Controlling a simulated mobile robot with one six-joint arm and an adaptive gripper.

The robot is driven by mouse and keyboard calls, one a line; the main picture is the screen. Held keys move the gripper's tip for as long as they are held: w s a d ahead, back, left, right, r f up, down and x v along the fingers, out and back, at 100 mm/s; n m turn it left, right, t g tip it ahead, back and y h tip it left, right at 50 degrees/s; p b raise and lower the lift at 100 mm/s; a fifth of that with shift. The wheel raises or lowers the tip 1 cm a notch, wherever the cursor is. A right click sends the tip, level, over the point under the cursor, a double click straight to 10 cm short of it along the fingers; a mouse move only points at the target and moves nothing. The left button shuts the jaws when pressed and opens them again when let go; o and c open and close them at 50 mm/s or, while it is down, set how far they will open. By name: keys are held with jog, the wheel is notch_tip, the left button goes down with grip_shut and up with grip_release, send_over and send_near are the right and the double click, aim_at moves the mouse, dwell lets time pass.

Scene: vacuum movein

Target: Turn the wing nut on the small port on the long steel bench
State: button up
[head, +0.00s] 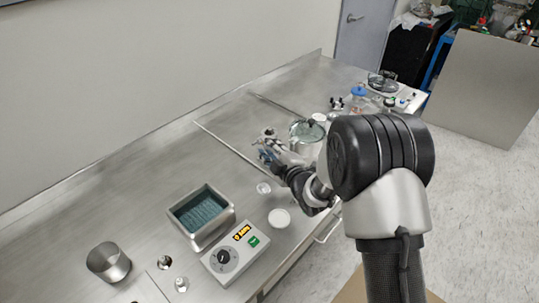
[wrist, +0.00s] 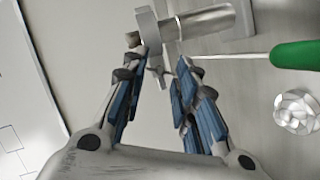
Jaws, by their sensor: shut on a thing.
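The small port (wrist: 212,22) is a short steel tube with a clamp ring (wrist: 149,32) around it, at the top of the wrist view. The wing nut (wrist: 157,75) is a small grey winged piece just below the clamp, between my fingertips. My gripper (wrist: 158,64) has blue-padded fingers and is shut on the wing nut; the exact contact is hard to make out. In the head view my gripper (head: 268,156) reaches over the long steel bench (head: 150,160), beside the port (head: 269,134). The wing nut cannot be made out there.
A green-handled tool (wrist: 297,55) lies right of the port. A lidded pot (head: 306,132) stands close behind my gripper. A water bath (head: 201,215), a control box (head: 235,255) and a steel beaker (head: 108,262) stand nearer.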

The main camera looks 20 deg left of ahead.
jog(key=shift+f+n+b, duration=0.25)
jog(key=shift+n+b, duration=0.35)
jog(key=shift+b, duration=0.3)
jog(key=shift+n+t+y, duration=0.3)
jog(key=shift+n+t, duration=0.4)
jog(key=shift+n, duration=0.4)
jog(key=shift+r, duration=0.1)
jog(key=o, duration=1.1)
jog(key=v, duration=1.2)
